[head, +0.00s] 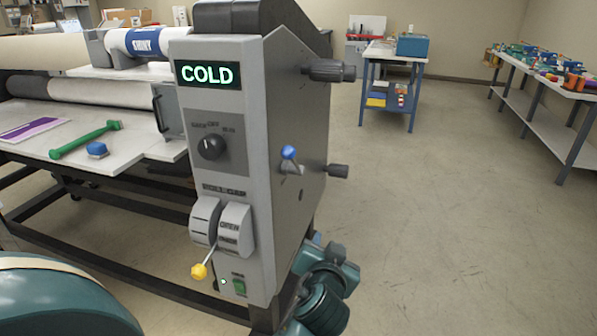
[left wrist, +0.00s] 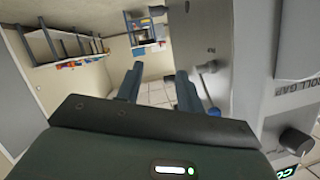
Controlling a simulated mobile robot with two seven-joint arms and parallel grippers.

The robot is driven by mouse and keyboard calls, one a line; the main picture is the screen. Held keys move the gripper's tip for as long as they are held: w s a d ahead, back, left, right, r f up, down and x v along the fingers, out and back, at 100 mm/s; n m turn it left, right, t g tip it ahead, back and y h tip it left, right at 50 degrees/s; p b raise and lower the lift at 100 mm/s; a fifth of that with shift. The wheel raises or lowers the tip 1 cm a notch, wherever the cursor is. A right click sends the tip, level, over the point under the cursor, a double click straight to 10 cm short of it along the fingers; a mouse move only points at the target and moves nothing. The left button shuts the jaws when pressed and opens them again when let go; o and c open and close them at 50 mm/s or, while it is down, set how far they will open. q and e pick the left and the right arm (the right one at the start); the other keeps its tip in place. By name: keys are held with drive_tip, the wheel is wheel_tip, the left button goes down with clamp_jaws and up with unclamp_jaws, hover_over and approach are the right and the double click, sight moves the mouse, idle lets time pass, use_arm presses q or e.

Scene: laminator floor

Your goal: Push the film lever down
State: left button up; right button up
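On the right side face of the grey laminator control housing (head: 222,120) is a small lever with a blue knob (head: 288,152); it points up. I see no film label on it. In the left wrist view the blue knob (left wrist: 214,111) is just right of the right finger, outside the gap; I cannot tell if they touch. My left gripper (left wrist: 160,72) is open, with nothing between its fingers. In the head view its teal body shows low beside the housing, below the blue lever, partly hidden. My right gripper is not in view.
A yellow-knobbed lever (head: 199,271) sticks out of the front panel's roll gap control. Two dark knobs (head: 331,70) (head: 337,171) project from the housing's side. A green tool (head: 86,139) lies on the laminator table. The floor to the right is clear up to the blue workbenches.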

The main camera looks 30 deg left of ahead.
use_arm(q)
wheel_tip(320, 180, up, 5)
drive_tip(key=w+a+n+y+b, duration=0.1)
drive_tip(key=a+n+y, duration=0.1)
drive_tip(key=n+y, duration=0.1)
drive_tip(key=n+g+y+b, duration=0.1)
drive_tip(key=n+y+b, duration=0.1)
drive_tip(key=n+y, duration=0.3)
approach(290, 155)
drive_tip(key=p+x, duration=0.3)
drive_tip(key=x, duration=0.7)
drive_tip(key=shift+w+a, duration=0.6)
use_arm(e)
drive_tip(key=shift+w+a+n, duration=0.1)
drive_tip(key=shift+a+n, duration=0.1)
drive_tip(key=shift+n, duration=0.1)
use_arm(q)
drive_tip(key=shift+c, duration=0.3)
drive_tip(key=shift+f, duration=0.1)
clamp_jaws()
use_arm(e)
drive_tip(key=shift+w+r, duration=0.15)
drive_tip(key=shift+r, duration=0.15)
